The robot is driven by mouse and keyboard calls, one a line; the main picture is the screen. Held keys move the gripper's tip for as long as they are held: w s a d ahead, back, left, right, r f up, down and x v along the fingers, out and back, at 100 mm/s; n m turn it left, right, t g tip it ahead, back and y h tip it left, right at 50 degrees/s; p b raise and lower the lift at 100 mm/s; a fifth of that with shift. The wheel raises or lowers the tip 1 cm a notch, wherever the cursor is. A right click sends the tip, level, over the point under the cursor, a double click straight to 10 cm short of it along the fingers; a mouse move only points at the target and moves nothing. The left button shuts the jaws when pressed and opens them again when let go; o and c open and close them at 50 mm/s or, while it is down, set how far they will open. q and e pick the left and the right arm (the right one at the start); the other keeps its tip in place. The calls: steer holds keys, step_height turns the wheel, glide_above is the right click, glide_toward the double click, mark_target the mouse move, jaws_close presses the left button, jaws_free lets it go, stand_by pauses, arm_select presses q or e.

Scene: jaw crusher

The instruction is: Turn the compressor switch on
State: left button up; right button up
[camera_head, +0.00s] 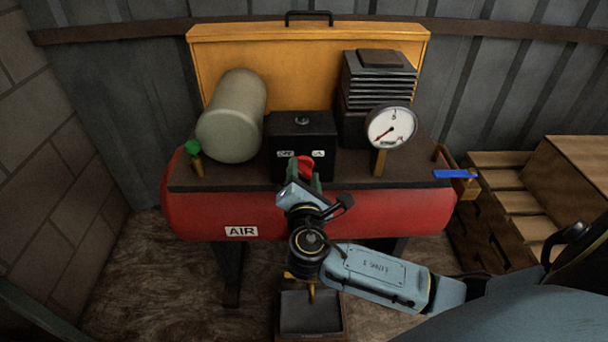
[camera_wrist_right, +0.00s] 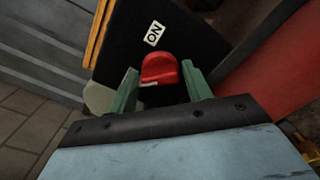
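The compressor switch is a red knob (camera_head: 306,166) on the front of a black box (camera_head: 302,130), with a white OFF label (camera_head: 287,154) at upper left and an ON label (camera_head: 318,153) at upper right. My right gripper (camera_head: 305,176) is at the knob. In the right wrist view, the green fingers of the right gripper (camera_wrist_right: 160,68) stand apart on either side of the red knob (camera_wrist_right: 160,70), with small gaps appearing at its sides. The ON label (camera_wrist_right: 154,33) shows beyond it; the OFF label is not seen there. My left gripper is not in view.
The box sits on a red AIR tank (camera_head: 190,212). Around it are a grey cylinder (camera_head: 235,118), a green-topped valve (camera_head: 193,147), a pressure gauge (camera_head: 391,127), a finned block (camera_head: 378,85) and a blue lever (camera_head: 452,174). A tray (camera_head: 308,334) lies below; pallets (camera_head: 510,190) stand right.

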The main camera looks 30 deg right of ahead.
steer(key=c, duration=0.6)
